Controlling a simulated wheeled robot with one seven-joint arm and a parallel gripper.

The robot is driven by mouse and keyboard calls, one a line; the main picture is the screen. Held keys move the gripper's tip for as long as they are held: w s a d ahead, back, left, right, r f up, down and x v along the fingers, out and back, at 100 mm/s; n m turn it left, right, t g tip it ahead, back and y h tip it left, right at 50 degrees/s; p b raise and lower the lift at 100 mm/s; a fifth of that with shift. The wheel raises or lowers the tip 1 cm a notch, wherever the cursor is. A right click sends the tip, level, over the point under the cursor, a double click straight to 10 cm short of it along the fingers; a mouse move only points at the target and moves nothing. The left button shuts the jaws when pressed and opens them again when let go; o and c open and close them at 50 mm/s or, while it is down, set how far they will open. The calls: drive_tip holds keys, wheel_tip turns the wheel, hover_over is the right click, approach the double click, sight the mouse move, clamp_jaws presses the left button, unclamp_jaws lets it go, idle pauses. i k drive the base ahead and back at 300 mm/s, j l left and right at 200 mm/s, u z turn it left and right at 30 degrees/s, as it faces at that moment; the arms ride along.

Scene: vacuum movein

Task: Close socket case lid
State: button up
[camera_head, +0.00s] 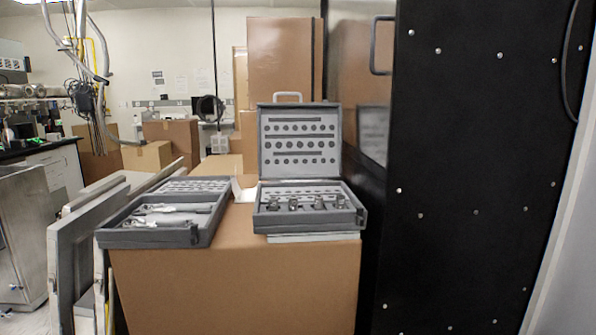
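A grey socket case (267,222) stands open on a brown cardboard box (236,284) in the middle of the view. Its lid (300,145) stands about upright at the back, with rows of dark holes on its inner face and a pale handle (287,96) on its top edge. Several metal sockets (318,202) sit in the case's base. To its left is a second grey case (150,238), open toward me, with metal tools in it. My gripper is not in view.
A tall black cabinet (470,170) with rivets stands close on the right of the socket case. Panels (75,260) lean to the left of the box. More cardboard boxes (282,60) stand behind. A flat pale item (313,237) lies under the case.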

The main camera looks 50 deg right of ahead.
sight(300, 140)
drive_tip(key=l+z, duration=0.15)
drive_tip(key=z, duration=0.3)
drive_tip(key=l+z, duration=0.1)
drive_tip(key=z, duration=0.3)
drive_tip(key=i+l+z, duration=0.1)
drive_tip(key=z, duration=0.35)
drive_tip(key=l+z, duration=0.1)
drive_tip(key=z, duration=0.35)
drive_tip(key=i+j, duration=0.05)
